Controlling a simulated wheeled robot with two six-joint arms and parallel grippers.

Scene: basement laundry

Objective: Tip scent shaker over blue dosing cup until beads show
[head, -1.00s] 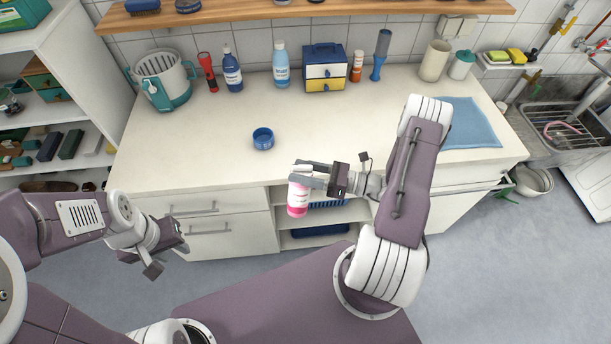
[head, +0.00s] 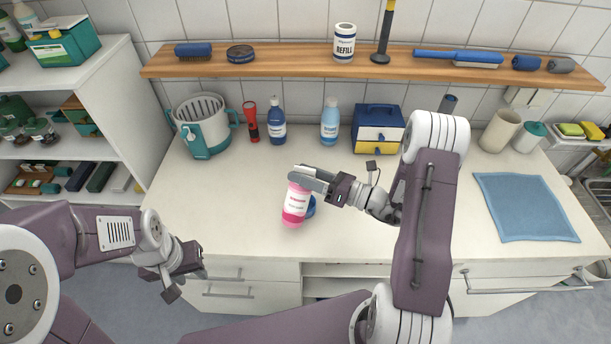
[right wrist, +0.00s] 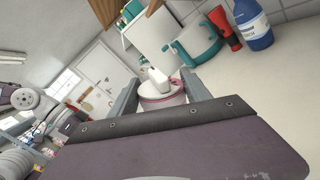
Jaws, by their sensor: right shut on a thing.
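The scent shaker (head: 296,206), a pink and white bottle, hangs nearly upright, slightly tilted, in my right gripper (head: 306,178). My right gripper is shut on its upper part. In the right wrist view the shaker's white and pink top (right wrist: 162,97) shows between the two fingers. The blue dosing cup (head: 311,208) stands on the counter and is mostly hidden behind the shaker in the head view. I cannot see into the cup, and no beads show. My left gripper (head: 190,260) is at the counter's front edge, apart from both; its jaw opening is unclear.
Along the back of the white counter (head: 220,205) stand a teal and white bucket (head: 202,130), a red torch (head: 250,122), blue bottles (head: 277,125) and a small drawer box (head: 379,130). A blue cloth (head: 525,207) lies right. The counter's left middle is clear.

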